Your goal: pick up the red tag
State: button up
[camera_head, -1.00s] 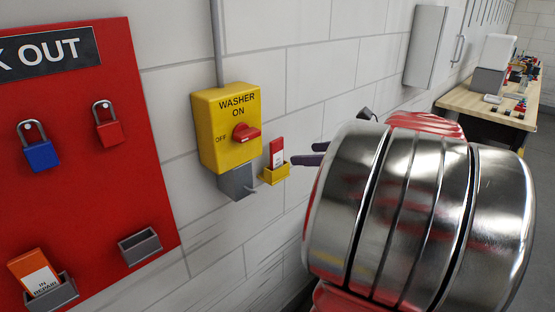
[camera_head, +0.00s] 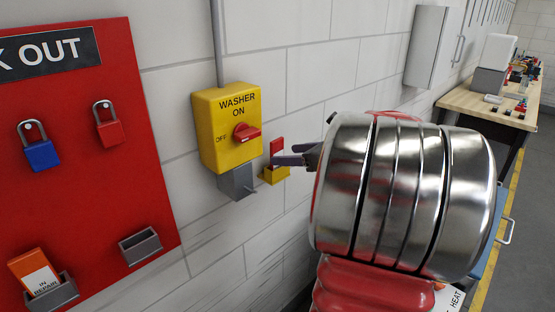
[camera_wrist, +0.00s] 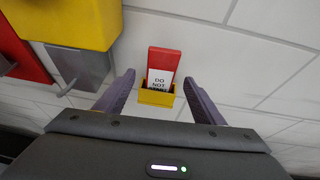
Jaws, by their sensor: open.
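The red tag (camera_wrist: 164,60) stands upright in a small yellow holder (camera_wrist: 156,98) on the wall, with a white label reading "DO NOT" and a lower line partly hidden by the holder's front. In the head view the red tag (camera_head: 277,147) shows its red top, and my gripper covers part of its label. My gripper (camera_wrist: 160,82) is open and empty, with one finger to each side of the tag and holder in the wrist view. In the head view my gripper (camera_head: 284,160) reaches the holder from the right. Contact cannot be told.
A yellow washer switch box (camera_head: 228,130) with a red knob is just left of the holder, with a grey bracket (camera_head: 238,182) below it. A red lockout board (camera_head: 90,200) with padlocks is farther left. A workbench (camera_head: 485,105) stands at the right.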

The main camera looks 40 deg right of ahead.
jog(key=shift+x, duration=2)
jog(key=shift+d, duration=0.15)
jog(key=shift+c, duration=0.4)
jog(key=shift+s, duration=0.1)
jog(key=c, duration=1.1)
